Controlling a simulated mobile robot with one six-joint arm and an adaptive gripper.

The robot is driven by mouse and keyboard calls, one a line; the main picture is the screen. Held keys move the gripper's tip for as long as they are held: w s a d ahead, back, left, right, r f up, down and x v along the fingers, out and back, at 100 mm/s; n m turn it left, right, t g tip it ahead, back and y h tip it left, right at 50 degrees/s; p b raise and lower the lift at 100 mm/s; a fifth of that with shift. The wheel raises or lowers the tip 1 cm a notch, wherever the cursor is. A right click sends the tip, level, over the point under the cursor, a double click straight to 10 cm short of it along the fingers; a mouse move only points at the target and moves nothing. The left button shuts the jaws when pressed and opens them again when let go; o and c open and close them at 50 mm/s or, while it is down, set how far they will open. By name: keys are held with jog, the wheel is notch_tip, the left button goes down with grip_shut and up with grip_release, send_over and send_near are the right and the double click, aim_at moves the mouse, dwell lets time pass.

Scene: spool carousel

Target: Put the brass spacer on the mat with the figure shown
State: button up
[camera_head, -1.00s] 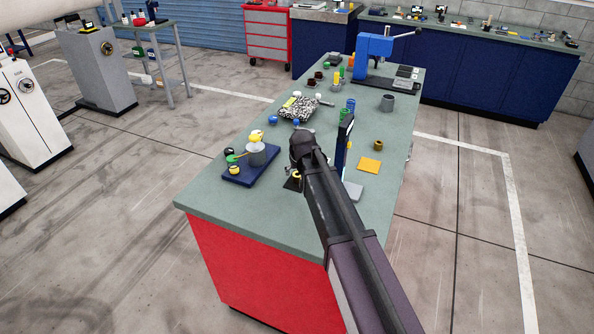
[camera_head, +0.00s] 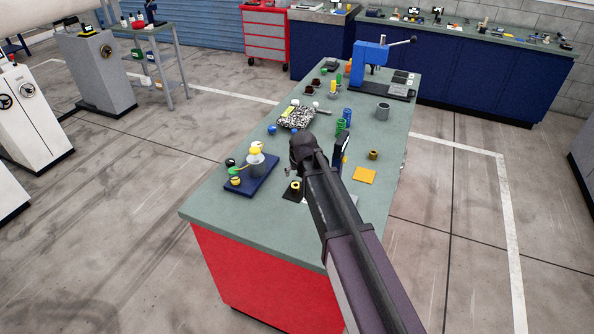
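A brass-coloured ring (camera_head: 373,155) stands on the bench behind the yellow mat (camera_head: 364,175). A second brass or yellow ring-like piece (camera_head: 296,187) is at a small black mat (camera_head: 290,196), left of my arm; I cannot tell which is the task's spacer. A pale grey mat edge (camera_head: 355,199) shows right of my arm, mostly covered. A dark upright panel (camera_head: 342,147) stands behind my arm; its face and any figure are not readable. The dark end of my arm is over the bench between the black mat and the panel; my gripper's fingers are hidden.
A blue base (camera_head: 239,190) with a grey cup and coloured spools stands at left. The bench's front left corner (camera_head: 205,214) is clear.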

jog(key=shift+s+d+r+p, duration=0.1)
jog(key=shift+s+r+p, duration=0.1)
jog(key=shift+r, duration=0.15)
jog(key=shift+s+r+p, duration=0.1)
jog(key=shift+r+p, duration=0.1)
jog(key=shift+r, duration=0.1)
dwell(0.4)
jog(key=s+d+f+m+g+h, duration=0.1)
jog(key=s+d+g, duration=0.3)
jog(key=s+d, duration=1.7)
jog(key=shift+s+d+f+m, duration=0.2)
jog(key=shift+s+m, duration=0.15)
jog(key=shift+m, duration=0.55)
